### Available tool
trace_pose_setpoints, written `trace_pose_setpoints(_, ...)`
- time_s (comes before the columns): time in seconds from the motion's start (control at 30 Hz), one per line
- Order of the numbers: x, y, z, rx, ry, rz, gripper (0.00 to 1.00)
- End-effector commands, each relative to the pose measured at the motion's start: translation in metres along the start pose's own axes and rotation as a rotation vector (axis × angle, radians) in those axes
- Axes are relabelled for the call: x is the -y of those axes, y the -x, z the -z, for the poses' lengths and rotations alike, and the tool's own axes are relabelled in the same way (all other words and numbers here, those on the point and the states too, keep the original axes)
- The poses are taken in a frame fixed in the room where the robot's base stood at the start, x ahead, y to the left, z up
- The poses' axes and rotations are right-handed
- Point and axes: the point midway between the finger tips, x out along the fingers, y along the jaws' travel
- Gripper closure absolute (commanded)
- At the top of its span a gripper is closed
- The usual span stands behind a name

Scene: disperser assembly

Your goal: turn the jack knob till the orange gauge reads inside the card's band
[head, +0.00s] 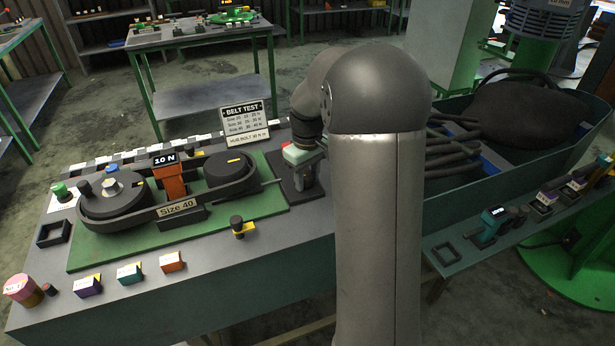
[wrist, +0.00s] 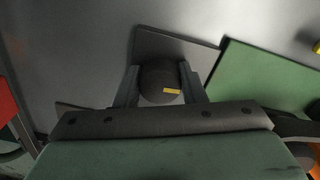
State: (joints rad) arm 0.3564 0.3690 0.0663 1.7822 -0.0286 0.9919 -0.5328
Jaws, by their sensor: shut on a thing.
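The jack knob (wrist: 159,76) is dark and round with a yellow mark, and sits between the two fingers of my gripper (wrist: 160,88) in the wrist view. My gripper is shut on it. In the head view my gripper (head: 302,155) is at the right end of the green rig plate, partly behind my arm, and the knob is hidden. The orange gauge (head: 171,184) stands between the two pulleys and its display reads 10 N. The belt (head: 140,213) carries a "Size 40" label. The BELT TEST card (head: 246,124) lists sizes and bands; its Size 40 row looks like 35-40 N.
Left pulley (head: 113,193) and right pulley (head: 230,169) stand on the green plate (head: 260,206). A small black-and-yellow part (head: 238,227) is on its front edge. Several coloured blocks line the bench front. A teal bin (head: 480,175) with dark belts is at right.

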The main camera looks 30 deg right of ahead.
Motion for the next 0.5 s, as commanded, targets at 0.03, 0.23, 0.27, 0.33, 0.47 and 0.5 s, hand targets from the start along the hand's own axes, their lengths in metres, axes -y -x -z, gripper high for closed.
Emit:
trace_pose_setpoints(0.03,0.0005,0.0008,0.0008,-0.002,-0.043,-0.001,0.86)
trace_pose_setpoints(0.23,0.0007,0.0012,0.0009,-0.003,-0.234,-0.001,0.86)
trace_pose_setpoints(0.27,0.0008,0.0012,0.0010,-0.003,-0.263,-0.001,0.86)
trace_pose_setpoints(0.33,0.0011,0.0014,0.0011,-0.003,-0.329,-0.001,0.86)
trace_pose_setpoints(0.47,0.0015,0.0016,0.0014,-0.003,-0.452,-0.001,0.86)
trace_pose_setpoints(0.5,0.0013,0.0017,0.0013,-0.003,-0.491,-0.001,0.86)
